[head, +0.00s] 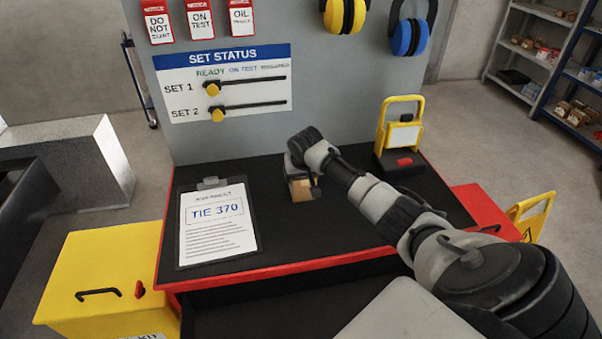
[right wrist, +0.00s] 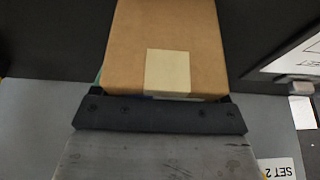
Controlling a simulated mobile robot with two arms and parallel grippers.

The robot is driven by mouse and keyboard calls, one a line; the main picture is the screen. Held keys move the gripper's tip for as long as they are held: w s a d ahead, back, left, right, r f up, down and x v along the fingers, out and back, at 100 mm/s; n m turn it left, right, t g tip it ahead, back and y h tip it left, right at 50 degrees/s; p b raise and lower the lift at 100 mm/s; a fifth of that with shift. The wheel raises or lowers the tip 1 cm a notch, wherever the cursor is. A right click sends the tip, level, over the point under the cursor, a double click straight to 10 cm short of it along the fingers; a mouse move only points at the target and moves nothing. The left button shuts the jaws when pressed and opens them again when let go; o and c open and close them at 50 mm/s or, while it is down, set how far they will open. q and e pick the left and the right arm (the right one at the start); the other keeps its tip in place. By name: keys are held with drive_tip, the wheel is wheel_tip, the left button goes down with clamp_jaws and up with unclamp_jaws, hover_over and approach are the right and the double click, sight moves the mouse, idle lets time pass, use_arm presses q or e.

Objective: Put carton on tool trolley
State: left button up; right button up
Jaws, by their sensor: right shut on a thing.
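The carton (head: 304,189) is a small brown box with a pale tape strip. My right gripper (head: 297,168) is shut on it from above, over the middle of the tool trolley (head: 320,238), which has a black top and red rim. The arm and hand hide part of the carton. In the right wrist view the carton (right wrist: 165,45) fills the space beyond the gripper's dark bar (right wrist: 160,113). I cannot tell whether the carton touches the trolley top or hangs just above it. My left gripper is not in view.
A clipboard (head: 217,225) lies at the left of the top. A yellow-framed work lamp (head: 400,135) stands at the back right. A grey status board (head: 225,80) rises behind. A yellow box (head: 105,265) stands at the left. The top's front middle is clear.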

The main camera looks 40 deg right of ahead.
drive_tip(key=shift+f, duration=0.1)
drive_tip(key=o, duration=1.1)
drive_tip(key=shift+c, duration=0.2)
drive_tip(key=v, duration=1.2)
